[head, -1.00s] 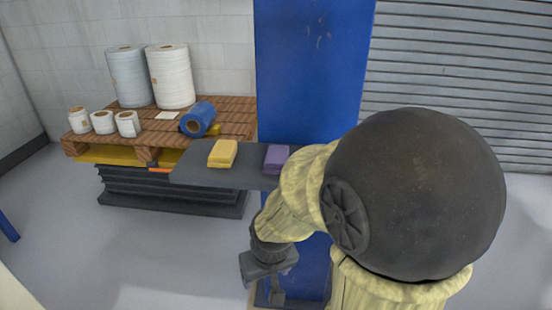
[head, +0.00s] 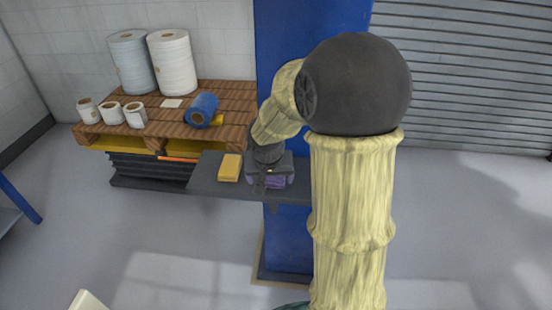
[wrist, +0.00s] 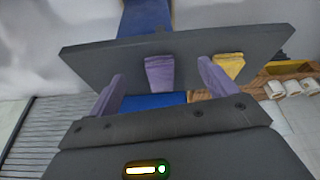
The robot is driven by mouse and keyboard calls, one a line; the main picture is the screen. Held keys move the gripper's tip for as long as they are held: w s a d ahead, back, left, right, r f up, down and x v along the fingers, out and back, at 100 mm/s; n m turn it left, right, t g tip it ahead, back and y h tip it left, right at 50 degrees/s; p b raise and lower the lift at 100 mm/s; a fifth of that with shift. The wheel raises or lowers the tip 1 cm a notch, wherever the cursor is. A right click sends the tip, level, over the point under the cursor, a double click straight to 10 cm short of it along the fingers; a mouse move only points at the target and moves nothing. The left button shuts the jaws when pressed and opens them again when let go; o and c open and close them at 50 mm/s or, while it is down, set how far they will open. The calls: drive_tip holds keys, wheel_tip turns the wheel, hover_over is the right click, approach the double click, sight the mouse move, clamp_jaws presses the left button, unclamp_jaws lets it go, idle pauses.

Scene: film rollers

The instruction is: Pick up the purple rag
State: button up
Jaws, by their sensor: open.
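The purple rag (wrist: 159,73) lies folded on the dark grey shelf (wrist: 100,55). In the wrist view it sits between the two purple-tinted fingers of my open gripper (wrist: 160,70), apart from both, near the shelf's edge. In the head view my gripper (head: 268,182) is over the right part of the shelf (head: 205,181) and mostly covers the rag. I cannot tell there which purple patches are fingers and which are rag.
A yellow rag (head: 229,168) lies on the shelf just left of my gripper. A blue column (head: 290,240) stands at the shelf. A wooden pallet (head: 160,132) at the back left bears white rolls (head: 172,62) and a blue roll (head: 201,109).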

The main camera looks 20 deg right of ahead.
drive_tip(key=w+d+r+m+p, duration=0.1)
drive_tip(key=w+d+r+p, duration=0.1)
drive_tip(key=r, duration=0.4)
drive_tip(key=shift+w+d+r+p, duration=0.3)
drive_tip(key=shift+w+p, duration=0.55)
drive_tip(key=shift+p, duration=0.35)
drive_tip(key=x, duration=1.2)
drive_tip(key=shift+w+d, duration=0.15)
drive_tip(key=shift+d, duration=0.1)
